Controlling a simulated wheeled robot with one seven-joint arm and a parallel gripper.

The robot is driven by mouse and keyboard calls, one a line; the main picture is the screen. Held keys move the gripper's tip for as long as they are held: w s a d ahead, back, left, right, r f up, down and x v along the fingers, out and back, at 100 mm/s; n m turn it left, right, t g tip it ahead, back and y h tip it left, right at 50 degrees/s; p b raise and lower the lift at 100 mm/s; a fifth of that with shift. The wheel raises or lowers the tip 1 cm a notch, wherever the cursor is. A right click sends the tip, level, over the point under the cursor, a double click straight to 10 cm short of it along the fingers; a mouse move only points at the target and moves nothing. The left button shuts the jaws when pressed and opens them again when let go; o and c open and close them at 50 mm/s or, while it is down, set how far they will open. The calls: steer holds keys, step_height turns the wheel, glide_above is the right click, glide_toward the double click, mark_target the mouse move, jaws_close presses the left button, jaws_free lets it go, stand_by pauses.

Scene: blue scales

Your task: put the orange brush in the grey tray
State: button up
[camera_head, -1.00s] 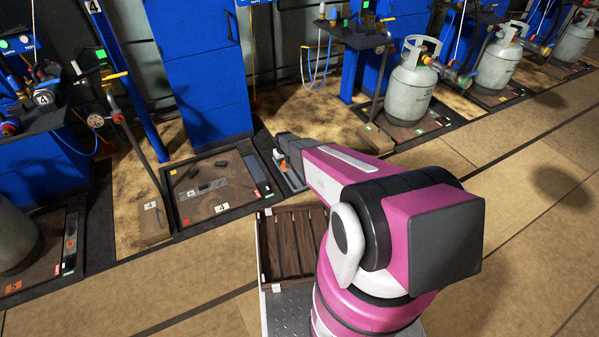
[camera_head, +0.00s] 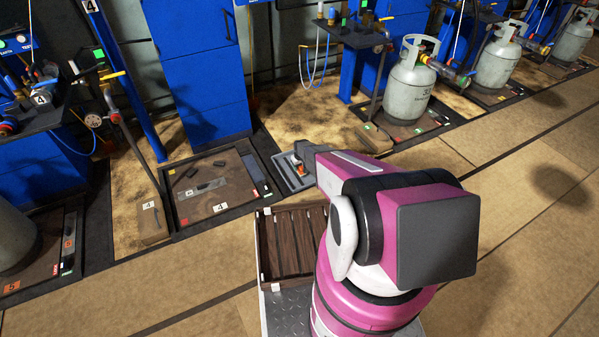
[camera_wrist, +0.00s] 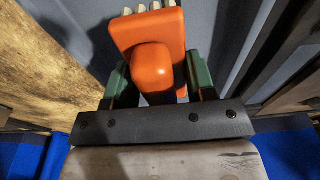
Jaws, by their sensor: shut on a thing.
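The orange brush (camera_wrist: 150,38), with pale bristles at the top edge of the wrist view, is between the two green-padded fingers of my gripper (camera_wrist: 157,82). The fingers are shut on it. A grey surface, which looks like the tray (camera_wrist: 222,40), lies behind the brush in the wrist view. I cannot tell whether the brush touches the tray.
A framed brown floor board (camera_head: 225,207) marked 4, with small dark items, lies left of the grey tray. My slatted wooden crate (camera_head: 262,262) is nearer. A blue cabinet (camera_head: 205,90) and a gas cylinder (camera_head: 408,90) stand behind. Open floor lies at the right.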

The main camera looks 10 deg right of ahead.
mark_target(300, 171)
steer(key=shift+f, duration=2)
steer(key=shift+f, duration=0.2)
steer(key=o, duration=0.9)
steer(key=shift+o, duration=0.2)
